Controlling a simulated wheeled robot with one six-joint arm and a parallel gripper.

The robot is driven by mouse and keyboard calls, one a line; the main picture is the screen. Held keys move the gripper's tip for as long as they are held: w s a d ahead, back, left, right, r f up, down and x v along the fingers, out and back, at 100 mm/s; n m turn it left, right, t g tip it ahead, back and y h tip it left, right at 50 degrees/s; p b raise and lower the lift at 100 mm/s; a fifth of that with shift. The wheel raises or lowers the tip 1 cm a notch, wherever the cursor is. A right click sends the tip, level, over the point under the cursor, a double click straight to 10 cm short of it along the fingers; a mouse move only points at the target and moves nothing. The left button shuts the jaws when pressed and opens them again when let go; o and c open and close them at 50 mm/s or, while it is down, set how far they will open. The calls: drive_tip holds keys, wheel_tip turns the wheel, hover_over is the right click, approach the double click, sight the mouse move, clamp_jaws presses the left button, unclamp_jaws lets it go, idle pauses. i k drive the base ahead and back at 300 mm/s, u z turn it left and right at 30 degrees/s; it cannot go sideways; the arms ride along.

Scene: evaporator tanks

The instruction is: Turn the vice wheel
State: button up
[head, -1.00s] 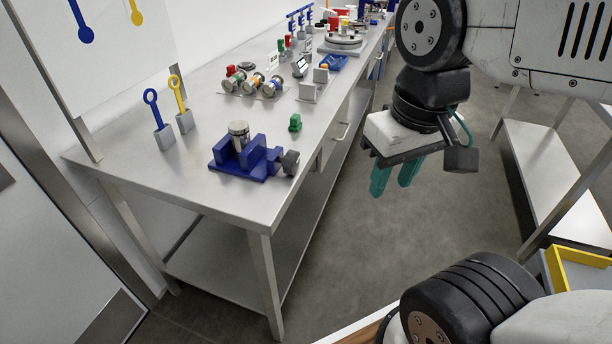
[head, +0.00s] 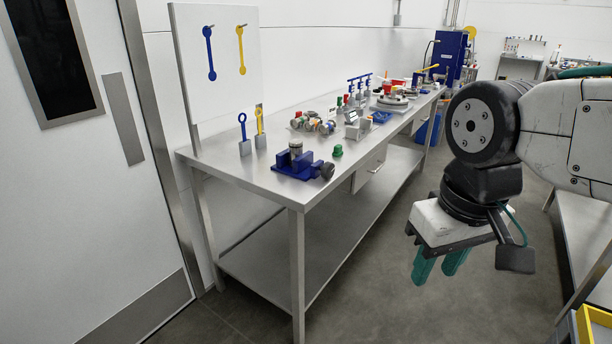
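A blue vice (head: 297,164) sits near the front corner of the steel bench in the head view. It holds a grey metal cylinder (head: 295,147) between its jaws. The dark vice wheel (head: 327,171) is on the vice's right side, close to the bench edge. My gripper (head: 439,266) hangs over the aisle to the right of the bench, well apart from the vice. Its two green fingers point down with a small gap between them, and nothing shows between them.
The steel bench (head: 245,178) carries a small green block (head: 337,151), blue and yellow wrenches in stands, and several fittings farther back. A white tool board (head: 218,60) stands at its left end. A door (head: 75,180) is at left. The grey floor (head: 385,270) is clear.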

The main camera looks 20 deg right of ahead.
sight(328, 170)
drive_tip(key=u, duration=0.55)
drive_tip(key=i, duration=1.1)
drive_tip(key=z, duration=0.5)
